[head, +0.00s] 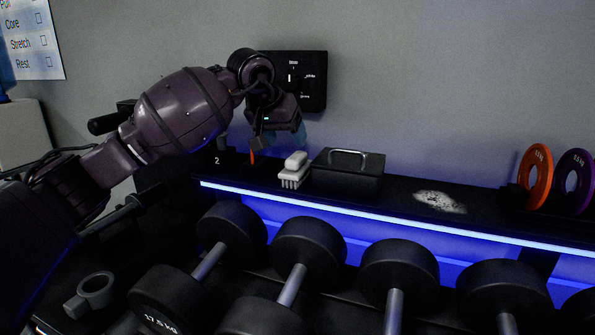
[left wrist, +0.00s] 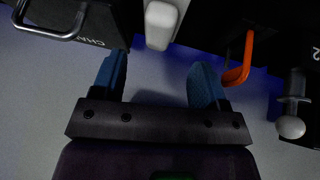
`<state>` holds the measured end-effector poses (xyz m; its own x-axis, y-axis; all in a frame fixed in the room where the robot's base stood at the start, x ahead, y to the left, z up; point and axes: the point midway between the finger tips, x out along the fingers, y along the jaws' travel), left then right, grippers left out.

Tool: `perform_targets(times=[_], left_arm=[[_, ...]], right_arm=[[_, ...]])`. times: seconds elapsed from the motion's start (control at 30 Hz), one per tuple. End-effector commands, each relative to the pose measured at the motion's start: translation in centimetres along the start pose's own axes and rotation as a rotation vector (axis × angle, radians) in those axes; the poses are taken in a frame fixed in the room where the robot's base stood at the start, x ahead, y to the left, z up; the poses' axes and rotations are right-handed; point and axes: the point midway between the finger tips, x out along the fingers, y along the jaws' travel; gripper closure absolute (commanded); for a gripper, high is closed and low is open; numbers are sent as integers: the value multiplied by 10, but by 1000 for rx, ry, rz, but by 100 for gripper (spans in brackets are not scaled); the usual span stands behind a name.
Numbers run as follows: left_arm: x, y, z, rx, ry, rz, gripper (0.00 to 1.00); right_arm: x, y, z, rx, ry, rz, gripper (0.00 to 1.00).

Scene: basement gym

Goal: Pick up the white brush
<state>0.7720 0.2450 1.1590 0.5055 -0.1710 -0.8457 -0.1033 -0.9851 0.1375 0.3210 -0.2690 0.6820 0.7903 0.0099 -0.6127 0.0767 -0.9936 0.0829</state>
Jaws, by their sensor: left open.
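The white brush (head: 293,170) stands on the black shelf (head: 400,200) with its bristles down, just left of a black box with a metal handle. In the left wrist view the brush (left wrist: 161,22) shows at the top, ahead of and between the two fingers. My left gripper (head: 275,142) is above and slightly left of the brush in the head view. In the left wrist view its blue fingers (left wrist: 157,80) are spread apart with nothing between them. My right gripper is not in view.
The black box (head: 346,174) stands close to the brush's right. An orange hook (left wrist: 238,65) is on the other side. White powder (head: 440,202) lies on the shelf; orange and purple discs (head: 537,176) stand at right. Dumbbells (head: 232,228) fill the rack below.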

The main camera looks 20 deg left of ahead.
Motion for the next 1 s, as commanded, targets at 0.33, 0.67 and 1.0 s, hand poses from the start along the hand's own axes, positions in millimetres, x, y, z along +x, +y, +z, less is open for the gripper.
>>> perform_targets(times=[0.33,0.67,1.0], left_arm=[[39,0,2,-2,-4,4,33],[74,-1,2,-2,-2,3,33],[74,-1,1,-1,1,2,45]], right_arm=[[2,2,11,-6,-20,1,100],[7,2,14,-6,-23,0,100],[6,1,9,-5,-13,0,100]])
